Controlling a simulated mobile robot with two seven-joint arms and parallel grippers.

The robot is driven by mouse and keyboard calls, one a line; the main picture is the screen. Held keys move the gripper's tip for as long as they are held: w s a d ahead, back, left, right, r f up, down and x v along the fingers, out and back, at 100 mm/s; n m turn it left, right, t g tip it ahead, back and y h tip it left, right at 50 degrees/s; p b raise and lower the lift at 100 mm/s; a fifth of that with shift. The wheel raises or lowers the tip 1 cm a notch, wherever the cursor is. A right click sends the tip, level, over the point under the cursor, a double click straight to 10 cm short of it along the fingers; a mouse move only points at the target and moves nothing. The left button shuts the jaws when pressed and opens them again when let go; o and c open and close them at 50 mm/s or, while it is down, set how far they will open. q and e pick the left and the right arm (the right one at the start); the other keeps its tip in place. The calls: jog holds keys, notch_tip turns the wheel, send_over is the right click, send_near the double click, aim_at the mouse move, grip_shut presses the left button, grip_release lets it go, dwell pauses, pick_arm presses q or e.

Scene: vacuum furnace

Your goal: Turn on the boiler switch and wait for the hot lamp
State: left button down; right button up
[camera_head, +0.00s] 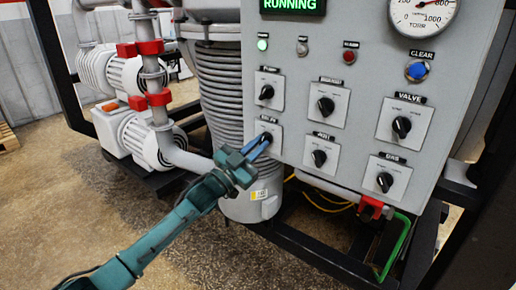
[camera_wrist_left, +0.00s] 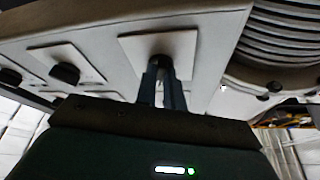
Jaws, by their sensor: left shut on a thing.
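My left gripper (camera_head: 259,145) reaches up to the lower-left rotary switch (camera_head: 267,136) on the grey control panel (camera_head: 300,185). Its blue fingers are shut on the black knob, which also shows in the left wrist view (camera_wrist_left: 160,62) between the fingertips. The label above this switch is too small to read surely, and the fingers partly hide the knob, so its angle is unclear. Above the switches, a green lamp (camera_head: 262,44) is lit, a pale lamp (camera_head: 302,47) looks unlit, and a red lamp (camera_head: 350,57) looks dim. My right gripper is not in view.
Several other rotary switches sit close by, including one above (camera_head: 266,92) and one to the right (camera_head: 319,157). A blue button (camera_head: 416,71), a pressure gauge (camera_head: 422,10) and a green "RUNNING" display (camera_head: 291,5) are higher. A ribbed cylinder (camera_head: 222,100) and pumps (camera_head: 125,80) stand left.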

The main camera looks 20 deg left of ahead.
pick_arm(q)
jog(key=shift+a+m+g+h, duration=0.1)
jog(key=shift+m+g+h, duration=0.35)
jog(key=shift+m, duration=0.65)
jog(key=c, duration=1.5)
grip_release()
jog(key=b+v, duration=0.1)
jog(key=v, duration=1.2)
